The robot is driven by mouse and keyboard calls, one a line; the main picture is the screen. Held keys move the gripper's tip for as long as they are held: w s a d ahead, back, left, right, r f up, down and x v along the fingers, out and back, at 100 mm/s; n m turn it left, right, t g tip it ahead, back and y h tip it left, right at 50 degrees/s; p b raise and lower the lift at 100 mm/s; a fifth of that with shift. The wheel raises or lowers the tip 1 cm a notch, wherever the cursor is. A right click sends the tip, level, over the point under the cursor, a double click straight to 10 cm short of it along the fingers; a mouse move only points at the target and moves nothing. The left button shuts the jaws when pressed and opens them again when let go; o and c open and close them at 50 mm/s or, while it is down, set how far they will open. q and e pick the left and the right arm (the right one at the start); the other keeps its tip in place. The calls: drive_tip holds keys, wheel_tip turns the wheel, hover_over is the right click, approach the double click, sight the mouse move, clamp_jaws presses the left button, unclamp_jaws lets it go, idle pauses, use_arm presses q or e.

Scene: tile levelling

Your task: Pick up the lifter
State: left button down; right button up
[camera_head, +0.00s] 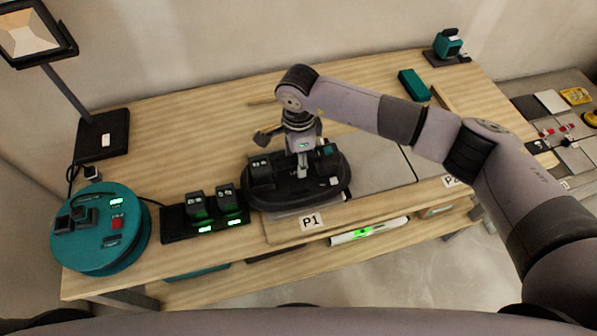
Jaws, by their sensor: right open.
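The lifter (268,196) appears to be the black oval device with dark raised parts and a teal piece on top. It sits flat near the table's front edge, behind the P1 label. My right arm comes in from the right and bends down over it. My right gripper (303,171) points down at the middle of the lifter and is open. The gripper and wrist hide the lifter's centre, so I cannot tell whether the fingers touch it or stand around its handle. My left gripper is not in view.
A black charger (178,236) with two battery-like blocks and a round teal device (95,250) stand left of the lifter. A lamp base (103,135) is at the back left. Grey tiles (375,172) lie to the right. A teal box (413,85) lies farther back. The back-middle wooden tabletop (200,125) is clear.

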drive_tip(key=shift+f, duration=0.1)
idle(0.3)
clamp_jaws()
idle(0.4)
